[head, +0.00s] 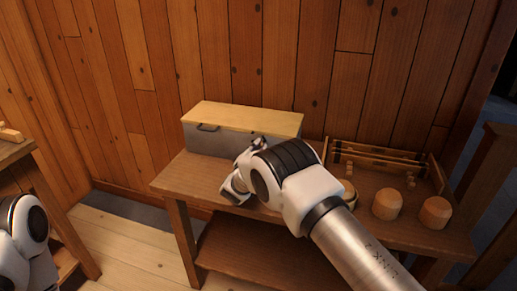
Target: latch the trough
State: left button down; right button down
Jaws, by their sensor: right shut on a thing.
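The trough (205,139) is a long grey box with a pale wooden lid (245,117), standing at the back left of the wooden bench against the wall. Its lid looks down. My right gripper (237,184) is low at the trough's front, with my wrist covering the front's right part. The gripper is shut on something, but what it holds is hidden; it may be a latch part. Part of my left arm shows at the lower left edge; its gripper is not seen.
On the right of the bench (172,178) stand several turned wooden spools (387,204) and a wooden rack (380,155) with rails. Another wooden table (12,152) is at the left edge. The bench's front left is clear.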

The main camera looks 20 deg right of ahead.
jog(key=n, duration=0.2)
jog(key=r+n, duration=0.1)
jog(key=n, duration=0.3)
jog(key=shift+w+a+r, duration=0.2)
jog(key=shift+a+r, duration=0.05)
jog(key=shift+r, duration=0.1)
jog(key=n, duration=0.3)
jog(key=a+r+n, duration=0.1)
jog(key=n, duration=0.1)
jog(key=shift+w+n+p, duration=0.3)
jog(key=shift+w, duration=0.05)
jog(key=c, duration=1.1)
grip_release()
jog(key=shift+a, duration=0.15)
jog(key=v, duration=0.7)
jog(key=shift+s, duration=0.2)
